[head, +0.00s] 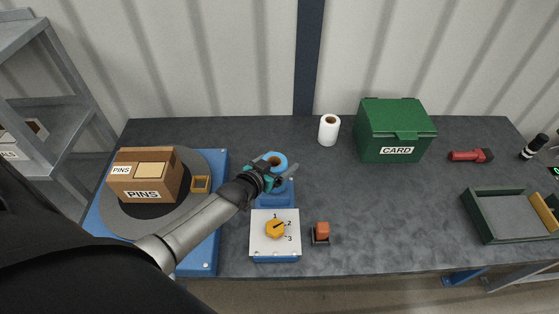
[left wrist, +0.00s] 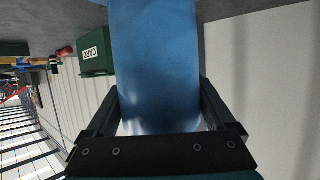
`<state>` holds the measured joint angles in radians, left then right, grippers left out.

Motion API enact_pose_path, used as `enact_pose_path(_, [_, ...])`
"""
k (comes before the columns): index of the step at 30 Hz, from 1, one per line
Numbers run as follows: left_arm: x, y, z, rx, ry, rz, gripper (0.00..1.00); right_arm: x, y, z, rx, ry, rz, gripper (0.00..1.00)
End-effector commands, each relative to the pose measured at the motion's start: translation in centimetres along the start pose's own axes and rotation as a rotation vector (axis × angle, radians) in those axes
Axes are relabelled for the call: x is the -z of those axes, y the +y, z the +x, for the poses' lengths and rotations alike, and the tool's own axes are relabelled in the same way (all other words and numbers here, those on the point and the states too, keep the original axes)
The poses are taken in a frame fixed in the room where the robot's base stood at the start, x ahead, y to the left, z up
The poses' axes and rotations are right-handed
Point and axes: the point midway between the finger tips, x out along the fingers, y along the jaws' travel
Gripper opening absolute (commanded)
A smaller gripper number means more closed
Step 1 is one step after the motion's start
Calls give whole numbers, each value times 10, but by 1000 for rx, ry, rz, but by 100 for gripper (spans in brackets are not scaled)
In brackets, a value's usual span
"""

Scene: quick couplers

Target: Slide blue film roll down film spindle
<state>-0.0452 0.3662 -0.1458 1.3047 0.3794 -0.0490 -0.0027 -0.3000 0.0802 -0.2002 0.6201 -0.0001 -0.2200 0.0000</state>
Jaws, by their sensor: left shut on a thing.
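The blue film roll (head: 277,160) is above a blue base (head: 272,198) near the middle of the table. My left gripper (head: 272,173) is shut on the blue film roll. In the left wrist view the roll (left wrist: 157,65) fills the middle, between the two dark fingers of my left gripper (left wrist: 160,115). The film spindle cannot be made out; the roll and my gripper hide that spot, so I cannot tell how far down the roll sits. My right gripper is not in view.
A white roll (head: 329,130) and a green CARD box (head: 396,130) stand behind to the right. A panel with an orange knob (head: 275,229) and a red button (head: 321,232) are in front. PINS boxes (head: 145,175) stand on a turntable at left. The table's right-centre is clear.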

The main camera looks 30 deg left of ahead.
Motion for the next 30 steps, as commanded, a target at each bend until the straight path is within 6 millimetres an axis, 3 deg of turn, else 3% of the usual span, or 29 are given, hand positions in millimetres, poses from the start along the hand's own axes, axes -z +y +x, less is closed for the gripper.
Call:
enact_pose_path(4, [1,0,0,0,4,0,33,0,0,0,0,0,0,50])
enact_pose_path(5, [1,0,0,0,4,0,90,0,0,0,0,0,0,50])
enact_pose_path(7, [1,0,0,0,3,0,98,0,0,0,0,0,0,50])
enact_pose_path(19, [-1,0,-7,0,-2,-1,100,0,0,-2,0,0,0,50])
enact_pose_path(30, [0,0,-61,0,-2,0,100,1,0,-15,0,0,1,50])
